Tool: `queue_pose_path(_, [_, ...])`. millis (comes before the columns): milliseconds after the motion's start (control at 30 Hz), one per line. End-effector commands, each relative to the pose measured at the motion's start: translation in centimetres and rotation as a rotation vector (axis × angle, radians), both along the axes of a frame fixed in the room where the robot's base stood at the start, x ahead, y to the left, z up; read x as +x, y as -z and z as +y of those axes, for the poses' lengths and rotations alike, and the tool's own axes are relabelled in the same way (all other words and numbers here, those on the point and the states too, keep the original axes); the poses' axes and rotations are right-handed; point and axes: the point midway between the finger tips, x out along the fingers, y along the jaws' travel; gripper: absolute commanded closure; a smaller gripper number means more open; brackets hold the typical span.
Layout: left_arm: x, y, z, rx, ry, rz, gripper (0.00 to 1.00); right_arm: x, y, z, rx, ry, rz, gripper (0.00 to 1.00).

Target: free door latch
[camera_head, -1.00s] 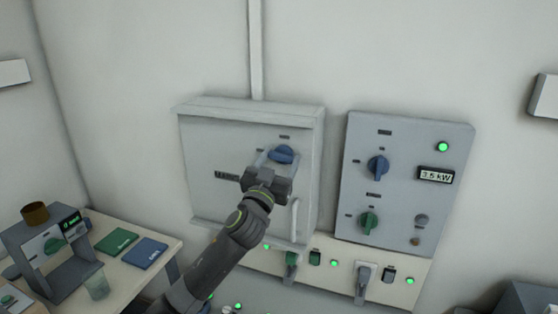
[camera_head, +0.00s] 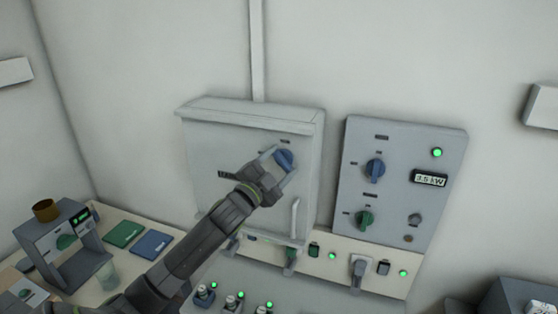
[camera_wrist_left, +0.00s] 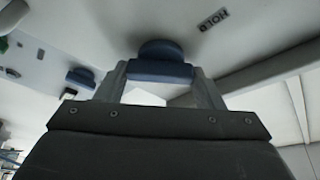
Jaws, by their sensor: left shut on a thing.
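The grey wall cabinet (camera_head: 215,140) has a closed-looking front door with a blue latch knob (camera_head: 286,159) at its upper right. A white vertical handle (camera_head: 295,218) is on the door below the knob. My left gripper (camera_head: 278,161) is at the knob, its jaws shut on it. In the left wrist view the blue knob (camera_wrist_left: 160,50) sits between the two fingertips (camera_wrist_left: 160,72), close to the door face. A dark label (camera_wrist_left: 213,20) reading HOLD, upside down, is beside it. The gripper partly hides the knob in the head view. My right gripper is not seen.
A control panel (camera_head: 398,205) with a blue knob (camera_head: 375,170), a green knob (camera_head: 364,219) and a 3.5 kW display (camera_head: 429,179) is right of the cabinet. A socket strip (camera_head: 335,255) runs below. A side table (camera_head: 175,236) holding a device is at the left.

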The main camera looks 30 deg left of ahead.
Motion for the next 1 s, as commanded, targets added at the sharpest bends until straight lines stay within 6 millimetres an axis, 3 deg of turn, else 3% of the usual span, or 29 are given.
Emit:
queue_pose_path(267, [0.0, 0.1, 0.0, 0.177, 0.000, 0.039, 0.61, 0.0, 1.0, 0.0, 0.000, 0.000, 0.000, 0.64])
queue_pose_path(700, [0.0, 0.1, 0.0, 0.498, -0.001, 0.115, 0.61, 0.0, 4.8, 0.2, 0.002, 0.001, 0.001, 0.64])
queue_pose_path(1000, [0.0, 0.0, 0.1, 0.639, 0.000, 0.152, 0.61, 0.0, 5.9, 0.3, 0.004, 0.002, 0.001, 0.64])
